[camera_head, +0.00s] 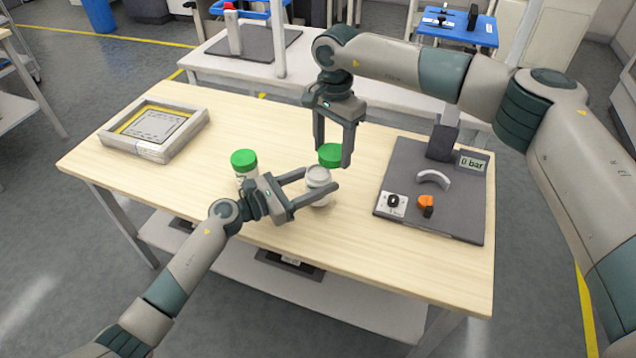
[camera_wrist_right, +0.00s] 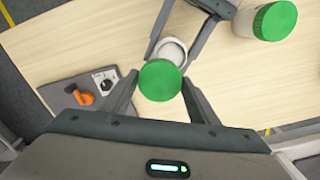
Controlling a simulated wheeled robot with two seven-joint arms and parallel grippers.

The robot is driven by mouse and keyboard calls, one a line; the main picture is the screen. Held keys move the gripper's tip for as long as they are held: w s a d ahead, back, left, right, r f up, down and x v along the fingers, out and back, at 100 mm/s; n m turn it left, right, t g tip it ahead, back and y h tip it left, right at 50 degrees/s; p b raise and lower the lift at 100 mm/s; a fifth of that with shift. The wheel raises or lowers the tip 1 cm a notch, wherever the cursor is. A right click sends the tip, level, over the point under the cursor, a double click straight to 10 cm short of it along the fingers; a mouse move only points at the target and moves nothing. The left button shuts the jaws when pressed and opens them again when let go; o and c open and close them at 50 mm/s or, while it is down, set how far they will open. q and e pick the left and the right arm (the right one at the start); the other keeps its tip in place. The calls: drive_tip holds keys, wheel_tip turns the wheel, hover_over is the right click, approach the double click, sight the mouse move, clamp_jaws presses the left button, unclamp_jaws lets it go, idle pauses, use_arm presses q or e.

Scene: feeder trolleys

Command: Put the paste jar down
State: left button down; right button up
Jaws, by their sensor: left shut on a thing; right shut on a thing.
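My left gripper (camera_head: 320,180) is shut on the sides of the white paste jar (camera_head: 318,197). The jar has no lid on it and stands upright; whether its base touches the table is not clear. In the right wrist view the jar's pale open top (camera_wrist_right: 172,49) shows between the left fingers. My right gripper (camera_head: 333,156) points down and is shut on a green lid (camera_head: 330,153), just above and behind the jar. The lid, also in the right wrist view (camera_wrist_right: 160,81), is apart from the jar in the head view.
A second jar with a green lid (camera_head: 244,160) stands left of the left gripper. A grey-framed tray (camera_head: 190,138) lies at the table's left. A dark board (camera_head: 455,215) with a dial, an orange knob and a "0 bar" display is on the right. The wooden table's front middle is clear.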

use_arm(q)
drive_tip(key=shift+f, duration=0.7)
drive_tip(key=shift+f, duration=0.1)
use_arm(e)
drive_tip(key=shift+f, duration=0.1)
use_arm(q)
drive_tip(key=shift+f, duration=0.1)
use_arm(e)
drive_tip(key=shift+f, duration=0.1)
use_arm(q)
drive_tip(key=c, duration=0.8)
unclamp_jaws()
drive_tip(key=shift+a, duration=0.1)
use_arm(e)
drive_tip(key=shift+r, duration=0.2)
use_arm(q)
drive_tip(key=b+v, duration=0.2)
drive_tip(key=v, duration=0.8)
drive_tip(key=shift+a, duration=0.15)
use_arm(e)
wheel_tip(320, 180, down, 2)
drive_tip(key=shift+f, duration=0.1)
use_arm(q)
drive_tip(key=shift+v, duration=0.85)
use_arm(e)
drive_tip(key=shift+f, duration=0.1)
